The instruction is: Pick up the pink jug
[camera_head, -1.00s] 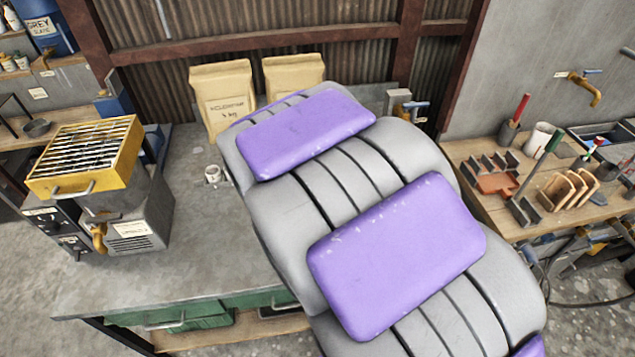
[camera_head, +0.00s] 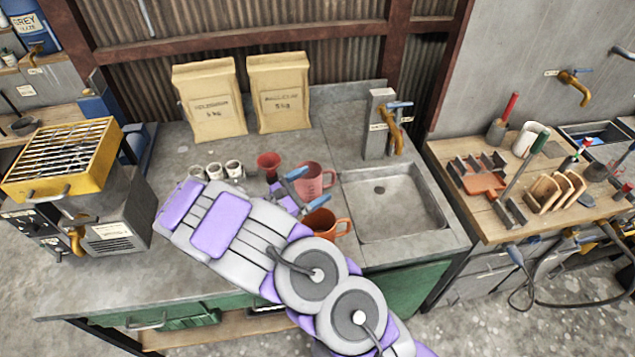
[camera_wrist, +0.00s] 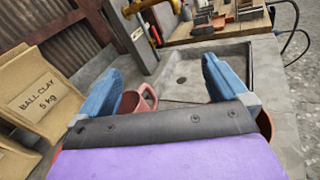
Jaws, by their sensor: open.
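The pink jug (camera_head: 314,178) stands upright on the grey counter, just left of the sink, with its handle toward the right. In the wrist view the pink jug (camera_wrist: 136,103) shows between the fingers, nearer the left one, its lower part hidden by my gripper. My gripper (camera_head: 304,188) is open and empty, with blue fingertips. In the head view the fingers are in front of the jug's near side; whether they touch it I cannot tell. The wrist view shows the blue fingers of my gripper (camera_wrist: 160,85) spread wide.
An orange jug (camera_head: 326,226) stands close in front, partly hidden by my arm. A dark red cup (camera_head: 268,163) and several small white cups (camera_head: 215,171) stand to the left. The sink (camera_head: 395,205) is at right. Two clay bags (camera_head: 280,95) stand behind.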

